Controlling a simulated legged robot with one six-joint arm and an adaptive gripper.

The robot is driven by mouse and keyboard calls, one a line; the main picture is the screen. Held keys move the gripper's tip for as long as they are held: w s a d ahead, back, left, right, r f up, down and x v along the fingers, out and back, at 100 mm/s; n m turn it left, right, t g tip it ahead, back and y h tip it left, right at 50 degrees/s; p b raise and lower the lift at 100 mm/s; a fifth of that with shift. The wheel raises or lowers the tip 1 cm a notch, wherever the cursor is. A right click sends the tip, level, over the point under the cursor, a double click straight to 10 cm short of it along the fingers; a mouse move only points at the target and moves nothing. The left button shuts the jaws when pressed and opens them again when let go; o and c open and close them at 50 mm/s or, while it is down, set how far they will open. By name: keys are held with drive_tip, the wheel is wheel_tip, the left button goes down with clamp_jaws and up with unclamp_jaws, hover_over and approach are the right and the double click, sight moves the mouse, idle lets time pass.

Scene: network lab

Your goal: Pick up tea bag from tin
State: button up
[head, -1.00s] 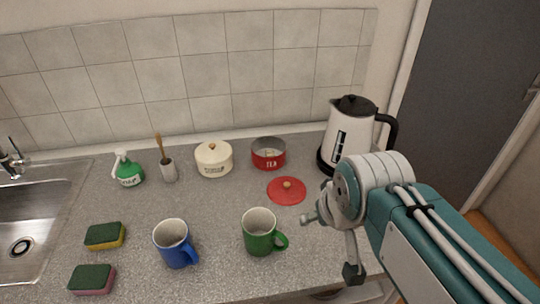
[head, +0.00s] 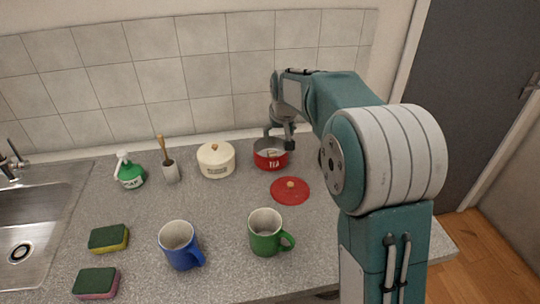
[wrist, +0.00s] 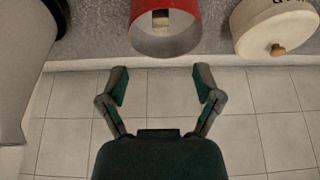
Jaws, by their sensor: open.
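The red tea tin (head: 271,163) stands open on the counter near the back wall, its label facing front.
A cream lidded pot (head: 216,161) stands just left of the tin. The kettle (wrist: 22,65) is on the tin's other side, mostly hidden by my arm in the head view. Green (head: 266,236) and blue (head: 178,248) mugs stand in front. The tiled wall (head: 170,75) is close behind.

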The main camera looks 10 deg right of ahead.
sight(272, 153)
drive_tip(key=x, duration=0.4)
drive_tip(key=w+x, duration=0.1)
drive_tip(key=x, duration=0.9)
drive_tip(key=shift+w+a+r, duration=0.1)
drive_tip(key=shift+w+a, duration=0.05)
drive_tip(key=shift+w, duration=0.25)
drive_tip(key=c, duration=0.8)
